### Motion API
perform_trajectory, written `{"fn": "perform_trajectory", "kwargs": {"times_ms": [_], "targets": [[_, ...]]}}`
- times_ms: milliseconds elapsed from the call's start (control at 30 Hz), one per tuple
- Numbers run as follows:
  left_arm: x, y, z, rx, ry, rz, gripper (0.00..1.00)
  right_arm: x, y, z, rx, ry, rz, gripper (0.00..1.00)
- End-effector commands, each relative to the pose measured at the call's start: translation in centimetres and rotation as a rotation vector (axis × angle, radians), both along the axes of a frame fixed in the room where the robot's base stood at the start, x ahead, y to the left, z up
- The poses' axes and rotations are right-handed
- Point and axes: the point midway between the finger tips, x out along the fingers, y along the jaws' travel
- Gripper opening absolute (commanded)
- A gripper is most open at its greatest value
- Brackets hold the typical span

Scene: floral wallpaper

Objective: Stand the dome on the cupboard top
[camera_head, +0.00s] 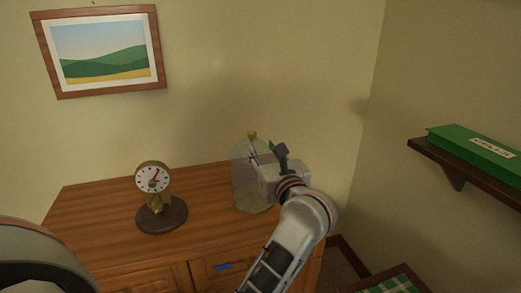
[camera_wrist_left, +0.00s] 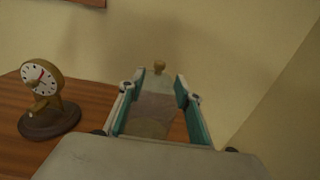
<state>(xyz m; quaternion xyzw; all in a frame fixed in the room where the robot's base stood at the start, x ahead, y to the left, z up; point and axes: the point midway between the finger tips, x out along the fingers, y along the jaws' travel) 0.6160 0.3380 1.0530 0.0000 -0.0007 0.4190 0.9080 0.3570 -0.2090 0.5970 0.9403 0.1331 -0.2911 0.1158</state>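The clear glass dome (camera_head: 243,185) with a small gold knob is upright at the right end of the wooden cupboard top (camera_head: 105,228). Its lower rim appears at the cupboard top; whether it touches is hard to tell. My left gripper (camera_head: 268,157) is at the dome, its fingers wide apart. In the left wrist view the dome's knob (camera_wrist_left: 159,67) shows beyond the fingertips, and the dome lies between the teal finger pads (camera_wrist_left: 157,92). I cannot tell whether the pads press the glass. My right gripper is not in view.
A small clock (camera_head: 152,178) on a dark round base stands uncovered on the cupboard, left of the dome. A shelf (camera_head: 455,168) with a green box (camera_head: 480,150) is on the right wall. A framed picture (camera_head: 100,50) hangs behind. The cupboard top between clock and dome is clear.

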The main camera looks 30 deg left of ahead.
Motion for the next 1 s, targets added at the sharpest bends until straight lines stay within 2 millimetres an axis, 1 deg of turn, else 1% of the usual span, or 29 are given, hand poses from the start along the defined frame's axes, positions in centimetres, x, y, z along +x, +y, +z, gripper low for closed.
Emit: {"fn": "perform_trajectory", "kwargs": {"times_ms": [367,467,567,633,667,700,767,800,867,900,967,1000], "targets": [[0.0,-0.3,0.0,0.008,0.002,0.004,0.34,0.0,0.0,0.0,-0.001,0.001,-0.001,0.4],[-0.7,0.3,-0.1,0.092,0.025,0.022,0.34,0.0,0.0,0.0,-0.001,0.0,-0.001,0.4],[-2.1,0.9,-0.1,0.311,0.087,0.06,0.34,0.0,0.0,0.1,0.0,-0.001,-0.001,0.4],[-3.3,0.7,0.1,0.539,0.156,0.086,0.34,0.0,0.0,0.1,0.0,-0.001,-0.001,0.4],[-3.7,0.3,0.0,0.651,0.193,0.093,0.34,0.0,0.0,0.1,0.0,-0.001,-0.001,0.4],[-4.2,-0.6,-0.3,0.805,0.245,0.098,0.34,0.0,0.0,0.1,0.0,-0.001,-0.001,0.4],[-4.8,-2.5,-1.1,1.036,0.327,0.095,0.34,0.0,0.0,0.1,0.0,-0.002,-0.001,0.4],[-5.1,-4.0,-2.1,1.192,0.383,0.084,0.34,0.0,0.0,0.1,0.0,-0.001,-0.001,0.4],[-5.4,-6.6,-4.3,1.425,0.469,0.055,0.34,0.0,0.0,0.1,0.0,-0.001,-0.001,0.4],[-5.7,-8.3,-6.2,1.58,0.526,0.029,0.34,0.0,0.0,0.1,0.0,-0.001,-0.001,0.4],[-6.3,-10.8,-10.0,1.815,0.614,-0.023,0.34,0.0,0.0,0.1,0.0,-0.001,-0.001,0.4],[-6.9,-12.4,-12.9,1.971,0.669,-0.066,0.34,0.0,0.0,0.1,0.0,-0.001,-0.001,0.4]]}}
